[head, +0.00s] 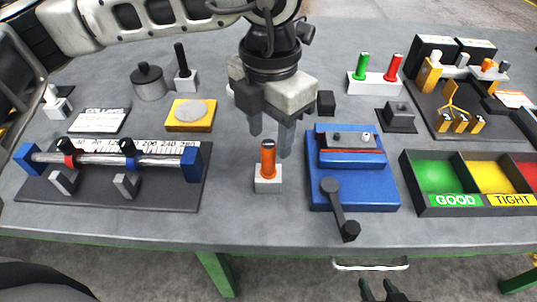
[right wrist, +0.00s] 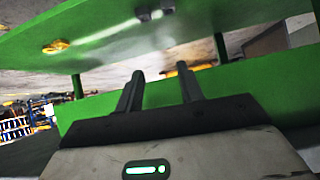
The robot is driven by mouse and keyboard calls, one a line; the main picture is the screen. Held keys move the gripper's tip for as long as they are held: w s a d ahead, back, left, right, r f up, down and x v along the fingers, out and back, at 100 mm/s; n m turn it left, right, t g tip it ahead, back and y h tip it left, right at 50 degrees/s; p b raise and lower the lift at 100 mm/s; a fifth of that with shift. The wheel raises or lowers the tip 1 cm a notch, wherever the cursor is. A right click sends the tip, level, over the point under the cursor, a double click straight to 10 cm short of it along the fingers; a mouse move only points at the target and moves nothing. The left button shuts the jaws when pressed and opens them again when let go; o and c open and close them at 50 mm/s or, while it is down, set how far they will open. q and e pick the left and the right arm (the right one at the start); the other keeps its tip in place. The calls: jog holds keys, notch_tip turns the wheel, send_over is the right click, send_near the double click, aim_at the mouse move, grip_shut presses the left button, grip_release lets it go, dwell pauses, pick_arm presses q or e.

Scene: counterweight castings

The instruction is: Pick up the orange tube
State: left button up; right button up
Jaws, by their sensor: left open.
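The orange tube (head: 268,159) stands upright in a small white block (head: 268,182) near the front middle of the table, with a dark top. My left gripper (head: 271,139) points down from above, just behind and over the tube. Its two fingers are apart with nothing visible between them, and the tube's top shows just in front of the gap. My right gripper (head: 379,290) is low at the bottom edge, in front of the table. In the right wrist view its fingers (right wrist: 160,72) are apart and empty, facing the green table frame.
A blue fixture (head: 322,196) with a black crank stands close right of the tube. A gauge bar on a dark plate (head: 187,188) lies to the left. A sorting tray (head: 412,182) is at the right. Green and red tubes (head: 362,67) stand in a white block behind.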

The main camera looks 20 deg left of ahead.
aim_at(268, 158)
pick_arm(q)
jog(key=f, duration=0.1)
jog(key=f+p, duration=0.1)
jog(key=f, duration=0.2)
jog(key=shift+s+f, duration=0.35)
jog(key=shift+f, duration=0.5)
jog(key=c, duration=1)
